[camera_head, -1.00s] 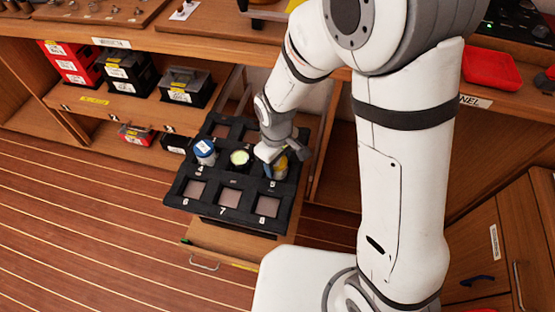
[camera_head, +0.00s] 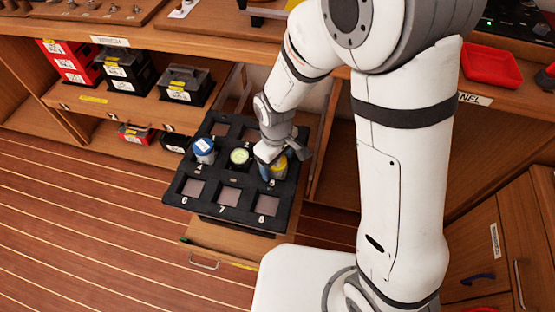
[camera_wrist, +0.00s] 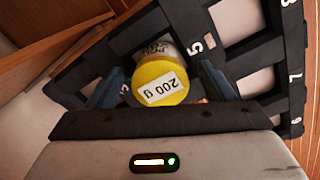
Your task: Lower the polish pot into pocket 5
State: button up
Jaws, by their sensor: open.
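The polish pot, with a yellow lid (camera_head: 279,164), stands at pocket 5 of the black pocket tray (camera_head: 211,191). In the wrist view the pot's lid (camera_wrist: 160,83) carries a white "200 g" label, and the number 5 shows beside the pot. My gripper (camera_head: 283,158) is over the pocket with its jaws open. In the wrist view its blue fingers are on both sides of the pot, with gaps showing. The pot's base and the pocket floor are hidden, so I cannot tell how deep it sits.
A blue-lidded jar (camera_head: 204,149) stands at pocket 4, and a pale green-lidded jar (camera_head: 240,157) stands in the tray's middle. The front pockets, 6, 7 and 8, are empty. The tray rests above an open wooden drawer (camera_head: 235,240). Small toolboxes (camera_head: 187,85) sit on the shelf at left.

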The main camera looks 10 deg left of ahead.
notch_tip(320, 180, up, 8)
jog(key=shift+a+f+p, duration=0.1)
jog(key=shift+a+p, duration=0.05)
jog(key=shift+p, duration=0.7)
jog(key=s+d+r+m+t+p, duration=0.1)
jog(key=s+d+r+m+p, duration=0.1)
jog(key=d+r+m+p, duration=0.2)
jog(key=s+d+r+m+p, duration=0.2)
jog(key=d+r+m+p, duration=0.2)
jog(key=d+r, duration=0.7)
jog(key=s+d+r+m+t+p, duration=0.1)
jog(key=s+d+r+m+p, duration=0.2)
jog(key=d+r+p, duration=0.2)
jog(key=d+r, duration=0.3)
jog(key=r, duration=0.4)
jog(key=shift+r+m+t, duration=0.25)
jog(key=shift+m+t, duration=0.05)
jog(key=shift+m, duration=0.1)
jog(key=shift+s, duration=0.1)
jog(key=shift+c, duration=0.2)
